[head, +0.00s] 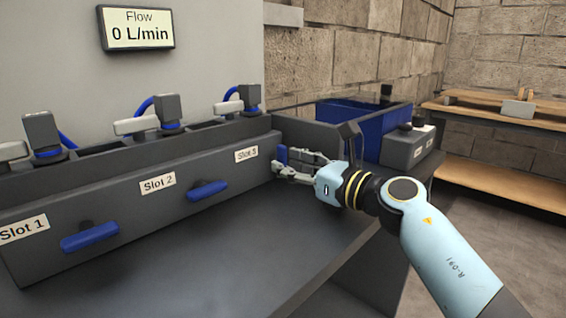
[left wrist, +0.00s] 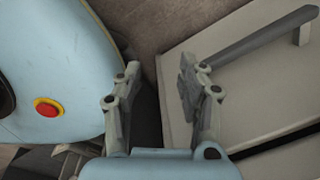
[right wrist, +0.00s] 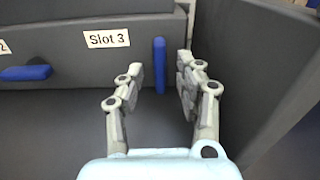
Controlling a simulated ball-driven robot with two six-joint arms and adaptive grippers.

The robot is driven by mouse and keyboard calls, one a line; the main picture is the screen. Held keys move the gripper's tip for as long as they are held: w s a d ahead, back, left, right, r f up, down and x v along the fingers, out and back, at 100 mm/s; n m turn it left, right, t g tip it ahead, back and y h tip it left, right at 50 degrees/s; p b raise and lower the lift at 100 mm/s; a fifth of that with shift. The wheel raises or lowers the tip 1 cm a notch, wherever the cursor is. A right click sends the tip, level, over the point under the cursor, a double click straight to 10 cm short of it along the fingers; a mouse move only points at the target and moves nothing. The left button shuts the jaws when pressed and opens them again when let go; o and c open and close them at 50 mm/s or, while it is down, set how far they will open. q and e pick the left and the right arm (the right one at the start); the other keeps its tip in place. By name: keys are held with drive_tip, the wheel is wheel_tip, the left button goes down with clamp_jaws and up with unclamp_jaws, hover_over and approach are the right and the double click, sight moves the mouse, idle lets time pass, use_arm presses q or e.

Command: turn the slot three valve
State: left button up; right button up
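The slot three valve handle (right wrist: 158,65) is a blue bar standing upright to the right of the "Slot 3" label (right wrist: 107,39) on the dark panel. In the head view the handle (head: 281,155) is partly hidden by my right gripper (head: 283,168). My right gripper is open. In the right wrist view the handle shows between its two fingers, with gaps on both sides; I cannot tell whether the fingertips reach it in depth. My left gripper (left wrist: 156,85) is open and empty, away from the panel and out of the head view.
The slot one handle (head: 90,237) and slot two handle (head: 207,189) lie about level. A dark side wall (right wrist: 262,75) stands close right of my right gripper. The flow display (head: 138,29) reads 0 L/min. A blue bin (head: 352,122) stands behind. The dark bench top is clear.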

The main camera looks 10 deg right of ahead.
drive_tip(key=v, duration=0.9)
drive_tip(key=shift+s, duration=0.1)
drive_tip(key=shift+s+d, duration=0.15)
